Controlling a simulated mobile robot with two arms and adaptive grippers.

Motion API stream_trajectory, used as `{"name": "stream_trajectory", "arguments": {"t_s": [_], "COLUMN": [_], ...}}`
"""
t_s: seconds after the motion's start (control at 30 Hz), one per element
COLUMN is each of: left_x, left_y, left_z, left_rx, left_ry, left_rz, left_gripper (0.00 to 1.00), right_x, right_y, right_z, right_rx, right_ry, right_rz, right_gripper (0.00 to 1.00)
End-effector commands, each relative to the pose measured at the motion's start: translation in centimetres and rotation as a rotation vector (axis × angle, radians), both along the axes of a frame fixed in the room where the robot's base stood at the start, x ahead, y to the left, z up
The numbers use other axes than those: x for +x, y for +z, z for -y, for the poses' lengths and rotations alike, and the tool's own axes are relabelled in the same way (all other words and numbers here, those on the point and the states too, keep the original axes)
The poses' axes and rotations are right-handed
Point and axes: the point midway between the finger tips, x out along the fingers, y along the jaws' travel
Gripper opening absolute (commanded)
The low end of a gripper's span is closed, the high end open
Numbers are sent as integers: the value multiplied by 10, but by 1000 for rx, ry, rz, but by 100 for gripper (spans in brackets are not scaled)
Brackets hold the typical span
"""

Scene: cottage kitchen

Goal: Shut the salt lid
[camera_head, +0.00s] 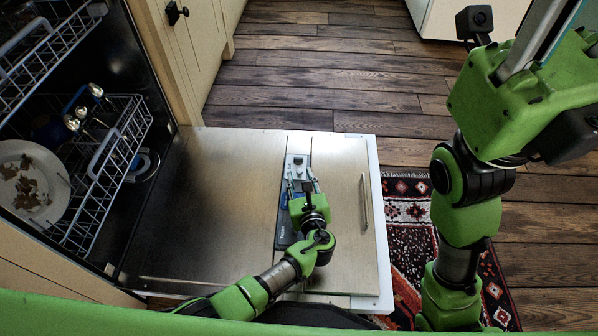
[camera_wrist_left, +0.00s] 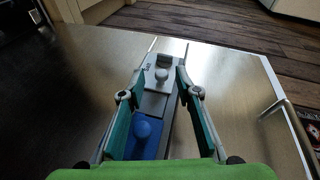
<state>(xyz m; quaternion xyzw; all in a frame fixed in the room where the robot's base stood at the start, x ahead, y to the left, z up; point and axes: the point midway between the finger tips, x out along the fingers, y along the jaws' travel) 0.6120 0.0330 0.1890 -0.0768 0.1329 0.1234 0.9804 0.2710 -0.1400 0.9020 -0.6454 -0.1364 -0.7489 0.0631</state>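A narrow grey dispenser panel (camera_head: 298,166) is set in the inner face of the open dishwasher door. In the left wrist view it has a grey lid with a round knob (camera_wrist_left: 161,76) toward the far end and a blue part with a blue knob (camera_wrist_left: 142,127) nearer me. The small lettering is unreadable, so I cannot tell which part is the salt lid. My left gripper (camera_head: 303,186) is over the panel; its fingers are apart on both sides of it in the left wrist view (camera_wrist_left: 154,88), with nothing between the tips. My right gripper (camera_head: 540,32) shows only partly at the top right.
The dishwasher door (camera_head: 222,185) lies flat open, with a bar handle (camera_head: 363,202) near its outer edge. The lower rack (camera_head: 97,185) holds a dirty plate (camera_head: 30,187) at the left. A patterned rug (camera_head: 408,217) and wooden floor lie beyond the door.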

Motion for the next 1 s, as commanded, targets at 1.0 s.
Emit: {"name": "stream_trajectory", "arguments": {"t_s": [1.0], "left_x": [-37], "left_y": [13], "left_z": [14], "left_rx": [-63], "left_ry": [-11], "left_rz": [-9], "left_gripper": [31], "right_x": [2], "right_y": [1], "right_z": [0], "right_rx": [-1], "right_ry": [0], "right_rz": [-7], "right_gripper": [40]}}
